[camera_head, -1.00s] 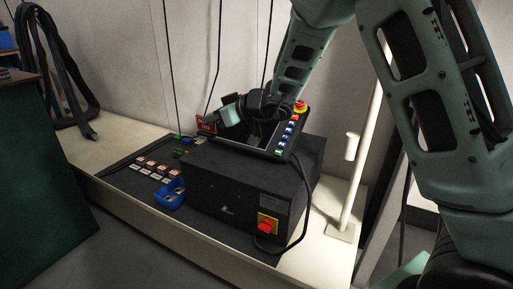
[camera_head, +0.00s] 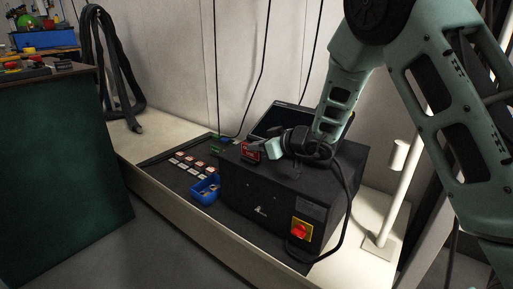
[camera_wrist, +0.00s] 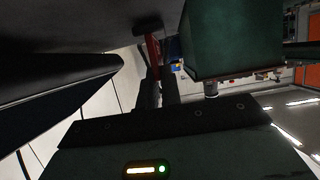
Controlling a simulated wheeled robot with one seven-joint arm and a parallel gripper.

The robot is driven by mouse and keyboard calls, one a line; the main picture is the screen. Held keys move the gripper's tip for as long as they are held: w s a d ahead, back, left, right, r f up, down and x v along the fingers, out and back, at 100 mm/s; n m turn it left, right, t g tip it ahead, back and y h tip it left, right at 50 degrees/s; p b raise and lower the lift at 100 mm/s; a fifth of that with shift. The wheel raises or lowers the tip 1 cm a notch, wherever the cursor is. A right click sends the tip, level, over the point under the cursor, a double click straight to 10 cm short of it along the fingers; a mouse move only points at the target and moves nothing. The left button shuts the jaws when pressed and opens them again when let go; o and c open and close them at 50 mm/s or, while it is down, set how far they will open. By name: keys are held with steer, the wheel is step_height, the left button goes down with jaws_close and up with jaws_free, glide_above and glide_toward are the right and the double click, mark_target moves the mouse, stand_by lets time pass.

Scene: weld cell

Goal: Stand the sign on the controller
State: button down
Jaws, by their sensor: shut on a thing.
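The controller (camera_head: 262,205) is a black box with a yellow-and-red switch on its front, standing on the pale bench. My gripper (camera_head: 264,149) is low at the left part of its top, shut on the small red sign (camera_head: 250,152). The sign is roughly upright, its lettered face towards the head camera. In the wrist view my gripper's fingers (camera_wrist: 158,90) reach up to the sign (camera_wrist: 153,52), seen edge-on. Its dark foot (camera_wrist: 147,28) is close to the dark surface above in that picture; I cannot tell whether they touch.
A teach pendant (camera_head: 287,118) leans behind my gripper on the controller, its cable running down the front. A blue bin (camera_head: 205,189) and several small blocks (camera_head: 188,163) lie on the bench to the left. A white post (camera_head: 393,195) stands at right.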

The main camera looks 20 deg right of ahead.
steer(key=shift+f+b, duration=0.2)
steer(key=shift+b, duration=0.25)
steer(key=c, duration=1.6)
jaws_free()
steer(key=shift+r, duration=0.15)
